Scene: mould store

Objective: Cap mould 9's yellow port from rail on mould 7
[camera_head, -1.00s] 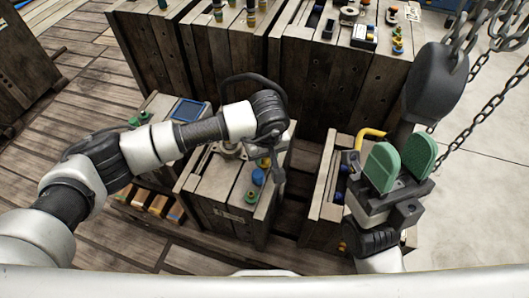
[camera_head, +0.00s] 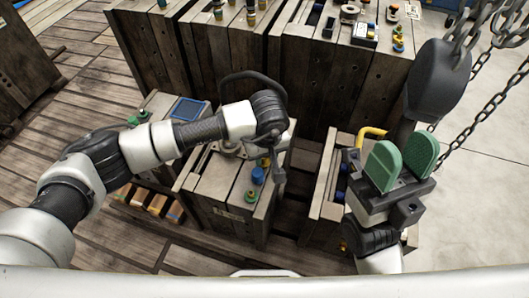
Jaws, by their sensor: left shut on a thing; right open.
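My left gripper (camera_head: 279,178) points down over the right side of the middle wooden mould (camera_head: 218,178). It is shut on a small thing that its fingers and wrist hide. Beside it on the mould's top are a yellow fitting (camera_head: 265,162), a blue fitting (camera_head: 258,175) and a green fitting (camera_head: 251,195). The yellow one is closest to the wrist and partly covered. My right gripper (camera_head: 401,165) is open and empty, its two green pads apart, above the right-hand mould (camera_head: 323,198). Mould numbers are not readable.
A yellow bent pipe (camera_head: 372,132) rises from the right-hand mould. A dark hook block (camera_head: 437,84) hangs on chains close to my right gripper. Taller moulds (camera_head: 330,83) with coloured fittings stand behind. Open floor (camera_head: 490,200) lies at the right.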

